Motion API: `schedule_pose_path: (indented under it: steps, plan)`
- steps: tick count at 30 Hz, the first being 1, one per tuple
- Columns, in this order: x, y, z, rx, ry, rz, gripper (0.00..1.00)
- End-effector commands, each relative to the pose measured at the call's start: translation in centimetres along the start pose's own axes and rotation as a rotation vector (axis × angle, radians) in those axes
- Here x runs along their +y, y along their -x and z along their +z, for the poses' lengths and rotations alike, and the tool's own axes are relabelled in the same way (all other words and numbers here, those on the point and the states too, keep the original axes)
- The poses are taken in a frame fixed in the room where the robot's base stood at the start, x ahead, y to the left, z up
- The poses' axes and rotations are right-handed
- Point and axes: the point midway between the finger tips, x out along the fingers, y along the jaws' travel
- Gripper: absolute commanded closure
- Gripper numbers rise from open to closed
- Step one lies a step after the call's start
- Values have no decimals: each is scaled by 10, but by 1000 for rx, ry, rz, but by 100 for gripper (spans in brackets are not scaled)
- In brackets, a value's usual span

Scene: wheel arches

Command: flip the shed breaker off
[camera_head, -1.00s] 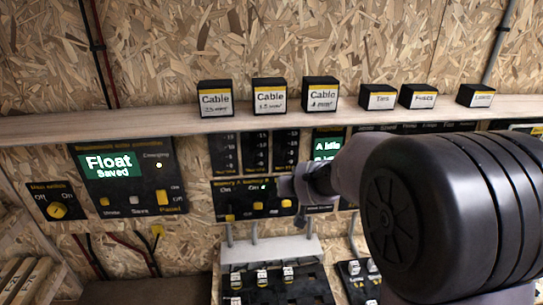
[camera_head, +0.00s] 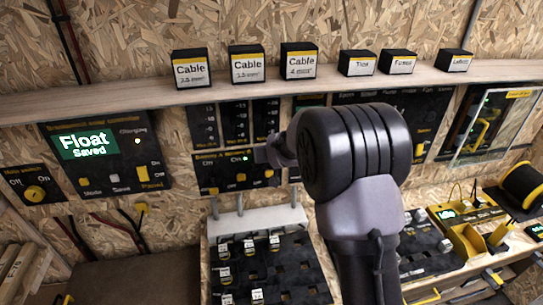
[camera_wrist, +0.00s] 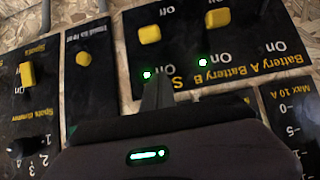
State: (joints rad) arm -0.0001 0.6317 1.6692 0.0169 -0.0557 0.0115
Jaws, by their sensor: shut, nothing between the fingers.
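The breaker panel (camera_head: 222,172) is black, with Battery A and Battery B labels. It appears upside down in the wrist view (camera_wrist: 247,88), where a third label starting with S is partly covered by my fingers.
A Float screen panel (camera_head: 105,155) and main switch (camera_head: 34,192) are on the left. A shelf (camera_head: 130,95) with labelled boxes runs above. A neighbouring panel (camera_wrist: 28,75) has a yellow switch and knob.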

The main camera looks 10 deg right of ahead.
Motion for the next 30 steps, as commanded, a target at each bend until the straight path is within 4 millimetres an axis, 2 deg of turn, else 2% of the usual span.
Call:
schedule_pose_path:
  steps: [3,7,21,30]
  plan:
    - [0,-5,23,-3,2,0,100]
    - [0,-7,35,-2,0,0,100]
    - [0,-8,40,3,0,0,100]
    - [-1,-9,48,66,1,0,100]
